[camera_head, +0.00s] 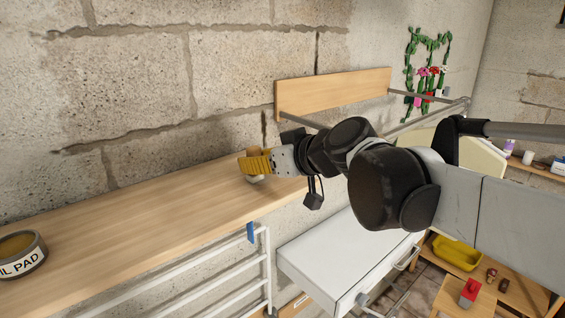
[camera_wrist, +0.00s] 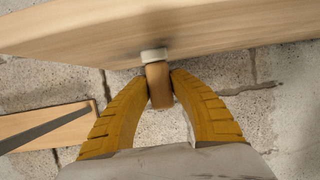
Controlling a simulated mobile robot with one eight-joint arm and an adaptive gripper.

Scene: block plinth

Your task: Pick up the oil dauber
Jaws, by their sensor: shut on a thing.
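The oil dauber shows in the wrist view as a small wooden handle with a pale grey-white pad (camera_wrist: 154,55) at its end. My gripper (camera_wrist: 159,86) has its yellow fingers closed on the wooden handle from both sides. In the head view my gripper (camera_head: 256,165) is at the back edge of the long wooden shelf top (camera_head: 150,215), near its right end. The dauber's pale pad (camera_head: 257,179) shows just below the fingers; the handle is mostly hidden by them. I cannot tell whether the pad touches the wood.
A round tin marked "IL PAD" (camera_head: 20,255) stands at the shelf's left end. The wood between it and my gripper is clear. A stone wall (camera_head: 150,80) runs close behind. A wooden wall board (camera_head: 330,92) is beyond my gripper. A white drawer unit (camera_head: 335,255) stands lower right.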

